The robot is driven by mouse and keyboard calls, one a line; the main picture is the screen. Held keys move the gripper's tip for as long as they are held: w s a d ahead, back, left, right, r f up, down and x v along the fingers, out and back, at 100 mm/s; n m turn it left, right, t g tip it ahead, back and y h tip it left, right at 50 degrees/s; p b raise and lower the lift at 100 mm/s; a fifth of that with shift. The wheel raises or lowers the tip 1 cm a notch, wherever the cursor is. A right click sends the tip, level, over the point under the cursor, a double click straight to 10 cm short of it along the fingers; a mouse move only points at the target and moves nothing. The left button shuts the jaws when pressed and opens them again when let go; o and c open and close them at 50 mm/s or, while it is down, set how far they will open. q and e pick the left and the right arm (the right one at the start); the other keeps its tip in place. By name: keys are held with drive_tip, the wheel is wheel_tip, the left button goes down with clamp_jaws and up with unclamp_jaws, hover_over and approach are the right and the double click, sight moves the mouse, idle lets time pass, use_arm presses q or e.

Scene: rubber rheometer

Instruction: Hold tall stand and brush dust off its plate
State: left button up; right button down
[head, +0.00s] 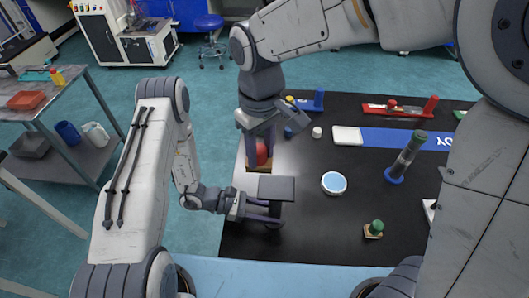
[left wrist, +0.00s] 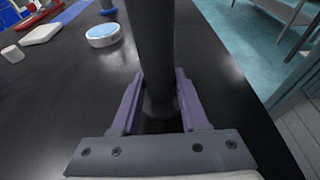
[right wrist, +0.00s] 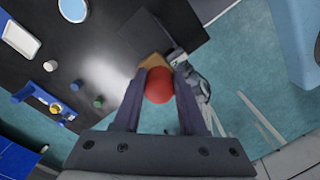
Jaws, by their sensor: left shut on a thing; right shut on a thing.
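The tall stand (head: 275,212) is a dark post with a flat dark grey plate (head: 277,188) on top, near the table's left edge. My left gripper (head: 268,212) is shut around the post below the plate; the left wrist view shows the post (left wrist: 152,45) between its purple fingers. My right gripper (head: 258,152) is shut on a brush with a red handle (right wrist: 158,86) and a wooden head (right wrist: 152,62). The brush is just behind and left of the plate in the head view. I cannot tell whether it touches the plate. No dust can be made out.
A round white dish with a blue top (head: 334,184), a green-knobbed piece (head: 374,229) and a clear green-capped cylinder (head: 406,158) stand to the right. A white tray (head: 347,136) and a red holder (head: 400,108) are farther back. Black table around the dish is clear.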

use_arm(q)
drive_tip(key=o, duration=1.1)
drive_tip(key=shift+c, duration=0.2)
drive_tip(key=shift+a, duration=0.1)
drive_tip(key=v, duration=1.1)
drive_tip(key=shift+a+r, duration=0.2)
drive_tip(key=shift+a, duration=0.25)
